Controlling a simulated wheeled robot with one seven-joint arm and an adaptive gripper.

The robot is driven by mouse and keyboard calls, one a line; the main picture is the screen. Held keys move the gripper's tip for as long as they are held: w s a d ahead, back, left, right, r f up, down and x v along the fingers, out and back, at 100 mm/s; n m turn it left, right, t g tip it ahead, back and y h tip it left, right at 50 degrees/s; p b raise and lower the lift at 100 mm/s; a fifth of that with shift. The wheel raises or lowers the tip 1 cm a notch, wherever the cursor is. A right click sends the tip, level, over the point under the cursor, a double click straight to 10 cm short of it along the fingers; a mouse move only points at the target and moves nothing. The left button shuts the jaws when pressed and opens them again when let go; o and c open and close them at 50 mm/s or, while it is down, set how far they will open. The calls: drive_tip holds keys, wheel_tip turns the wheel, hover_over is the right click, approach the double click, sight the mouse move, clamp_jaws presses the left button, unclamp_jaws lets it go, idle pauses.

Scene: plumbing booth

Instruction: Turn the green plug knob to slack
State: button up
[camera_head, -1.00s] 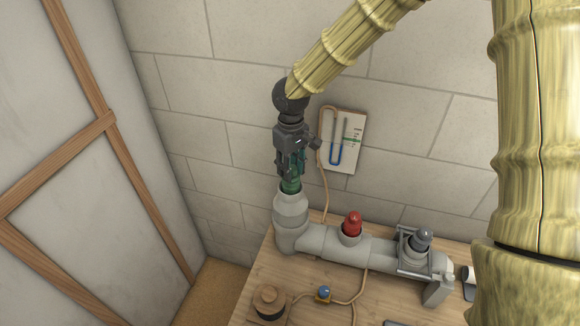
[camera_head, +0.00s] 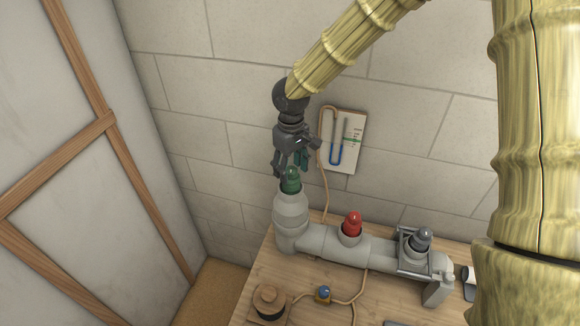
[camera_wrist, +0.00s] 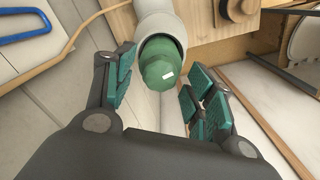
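The green plug (camera_head: 290,181) sits upright in the mouth of the tall grey pipe end (camera_head: 291,211), at the left of the pipe run. Its rounded knob, with a small white mark on top, shows between the fingers in the wrist view (camera_wrist: 162,70). My gripper (camera_head: 291,168) is above the green plug, pointing down. Its fingers are spread, with teal pads apart on both sides of the knob in the wrist view (camera_wrist: 158,95). Clear gaps show between pads and knob, and nothing is held.
A red plug (camera_head: 352,223) and a grey plug (camera_head: 422,238) in a metal frame stand along the pipe to the right. A board with a blue-marked U-tube (camera_head: 342,142) hangs on the wall behind. A wooden round piece (camera_head: 268,302) and a blue-topped fitting (camera_head: 323,293) are on the table.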

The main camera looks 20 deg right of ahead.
sight(291, 169)
wheel_tip(291, 169, up, 12)
idle(0.9)
